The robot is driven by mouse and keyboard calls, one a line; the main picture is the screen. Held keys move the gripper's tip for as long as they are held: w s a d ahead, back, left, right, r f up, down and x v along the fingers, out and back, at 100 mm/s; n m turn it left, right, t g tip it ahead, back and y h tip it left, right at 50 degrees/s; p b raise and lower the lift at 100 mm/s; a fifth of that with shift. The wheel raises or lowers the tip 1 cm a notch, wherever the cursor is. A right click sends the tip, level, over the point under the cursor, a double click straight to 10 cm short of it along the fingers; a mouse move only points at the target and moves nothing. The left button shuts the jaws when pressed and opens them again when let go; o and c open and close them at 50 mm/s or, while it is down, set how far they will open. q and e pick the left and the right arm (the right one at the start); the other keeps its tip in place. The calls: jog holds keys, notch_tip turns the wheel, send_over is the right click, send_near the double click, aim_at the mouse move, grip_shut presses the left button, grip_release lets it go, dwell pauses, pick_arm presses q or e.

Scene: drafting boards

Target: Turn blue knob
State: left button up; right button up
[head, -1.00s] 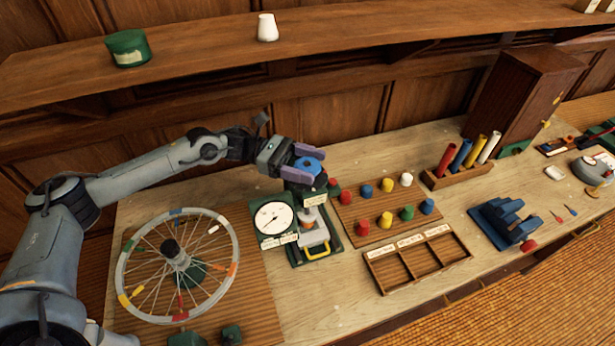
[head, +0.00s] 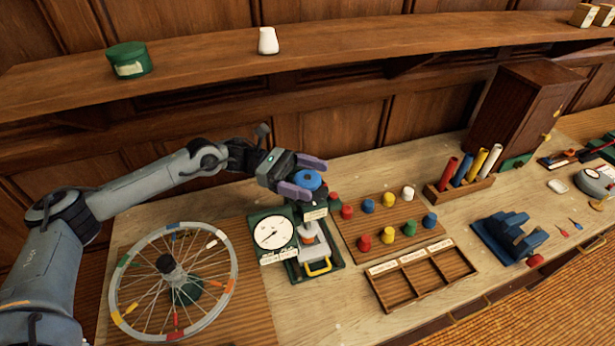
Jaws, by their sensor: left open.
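The blue knob (head: 308,180) is a round disc on top of the green device (head: 318,262) with a white dial gauge (head: 271,231). My left gripper (head: 306,178) reaches in from the left with its purple fingers on either side of the knob, one behind it and one in front. The fingers are apart. Whether either finger touches the knob I cannot tell. The wrist hides part of the device's back. My right gripper is not in view.
A spoked wheel (head: 121,285) lies flat at the left, below my left arm. A board of coloured pegs (head: 345,226) and an empty compartment tray (head: 372,288) are right of the device. A shelf (head: 200,72) runs above the bench.

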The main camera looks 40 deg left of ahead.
pick_arm(q)
jog(key=shift+a, duration=0.1)
jog(key=shift+s+a+f, duration=0.1)
jog(key=shift+a, duration=0.2)
jog(key=b+v, duration=0.2)
jog(key=v, duration=0.8)
